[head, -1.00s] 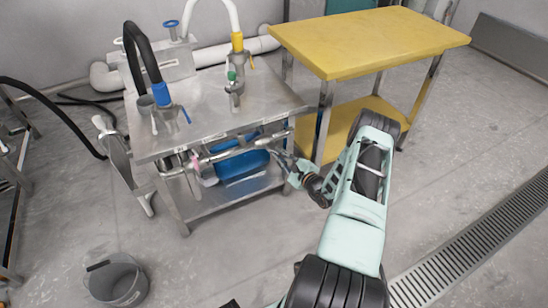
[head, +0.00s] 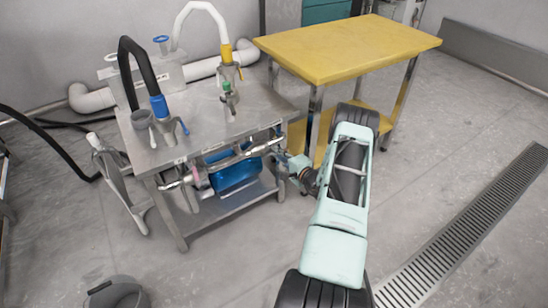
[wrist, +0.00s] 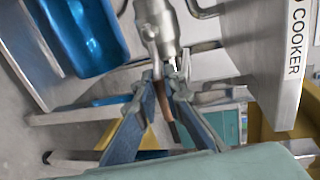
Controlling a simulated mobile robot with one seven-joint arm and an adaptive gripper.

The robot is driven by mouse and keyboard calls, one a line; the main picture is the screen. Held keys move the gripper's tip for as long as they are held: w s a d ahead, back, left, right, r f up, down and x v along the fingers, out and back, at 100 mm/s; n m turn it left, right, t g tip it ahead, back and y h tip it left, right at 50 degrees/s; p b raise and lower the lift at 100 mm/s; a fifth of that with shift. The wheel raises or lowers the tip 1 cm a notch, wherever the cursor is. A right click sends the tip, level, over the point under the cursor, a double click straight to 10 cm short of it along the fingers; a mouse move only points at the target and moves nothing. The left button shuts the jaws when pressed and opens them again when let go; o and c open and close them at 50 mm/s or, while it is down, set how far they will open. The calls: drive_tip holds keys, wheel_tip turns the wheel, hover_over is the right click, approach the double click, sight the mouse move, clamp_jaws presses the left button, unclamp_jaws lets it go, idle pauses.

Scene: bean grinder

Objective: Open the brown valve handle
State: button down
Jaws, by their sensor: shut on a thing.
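The brown valve handle (wrist: 166,122) shows in the wrist view as a thin brown strip between my fingers, running back towards the wrist. My gripper (wrist: 167,76) is shut on it, one finger on each side. A grey metal valve and pipe fitting (wrist: 158,25) lies just beyond the fingertips. In the head view, my gripper (head: 281,158) is at the right end of the pipework under the steel table. The handle is too small to make out there, and the fingers partly hide it in the wrist view.
The steel table (head: 215,123) carries hose fittings. A blue part (head: 235,171) sits beneath its top, beside the pipe. A yellow-topped table (head: 350,48) stands close to the right of my gripper. A grey bucket (head: 117,293) is at the lower left. Floor at the right is clear.

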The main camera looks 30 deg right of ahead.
drive_tip(key=shift+r, duration=0.2)
idle(0.4)
drive_tip(key=c, duration=2)
unclamp_jaws()
drive_tip(key=s, duration=0.4)
drive_tip(key=s+r, duration=0.1)
drive_tip(key=s, duration=0.3)
drive_tip(key=s+r, duration=0.1)
drive_tip(key=s, duration=0.2)
drive_tip(key=shift+s+r, duration=0.15)
drive_tip(key=shift+s, duration=0.25)
